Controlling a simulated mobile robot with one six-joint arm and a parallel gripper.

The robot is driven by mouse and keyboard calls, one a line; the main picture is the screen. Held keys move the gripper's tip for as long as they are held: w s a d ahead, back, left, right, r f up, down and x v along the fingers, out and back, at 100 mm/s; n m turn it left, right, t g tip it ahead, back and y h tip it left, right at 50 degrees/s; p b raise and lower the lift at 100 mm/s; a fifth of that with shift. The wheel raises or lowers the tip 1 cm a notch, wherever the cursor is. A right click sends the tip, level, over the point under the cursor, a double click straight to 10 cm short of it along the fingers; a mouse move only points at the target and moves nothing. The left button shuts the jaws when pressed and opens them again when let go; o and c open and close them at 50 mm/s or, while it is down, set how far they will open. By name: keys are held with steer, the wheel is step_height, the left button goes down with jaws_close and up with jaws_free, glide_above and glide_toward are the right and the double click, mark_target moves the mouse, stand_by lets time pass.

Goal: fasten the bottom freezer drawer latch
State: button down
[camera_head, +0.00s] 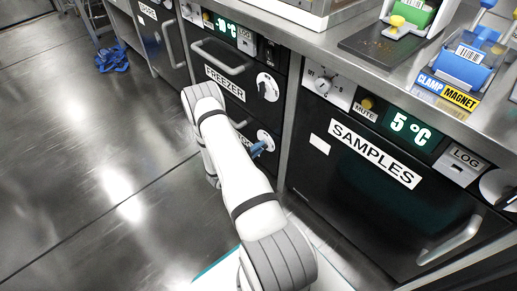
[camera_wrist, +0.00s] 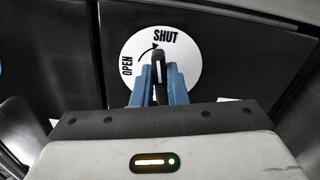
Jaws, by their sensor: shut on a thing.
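The bottom freezer drawer latch is a white round dial (camera_wrist: 190,62) marked OPEN at its left and SHUT at its top, with a curved arrow between. Its black handle (camera_wrist: 158,66) stands nearly upright in the wrist view, its tip just below the word SHUT. My gripper (camera_wrist: 157,74) is shut on the handle, one blue finger on each side. In the head view my gripper (camera_head: 258,149) is at the lower dial (camera_head: 265,137), partly covering it. My arm hides much of the bottom drawer front.
The samples cabinet (camera_head: 375,155) stands to the right with a protruding handle (camera_head: 450,240). Blue items (camera_head: 112,59) lie on the floor far left. The floor at left is mostly clear.

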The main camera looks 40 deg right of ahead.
steer(key=shift+s+f+m, duration=0.1)
steer(key=shift+f+m, duration=0.05)
steer(key=shift+m, duration=1.05)
steer(key=c, duration=1.4)
jaws_free()
steer(key=shift+c, duration=0.2)
steer(key=a+p, duration=0.2)
steer(key=a, duration=0.6)
steer(key=shift+s, duration=0.25)
steer(key=shift+d, duration=0.1)
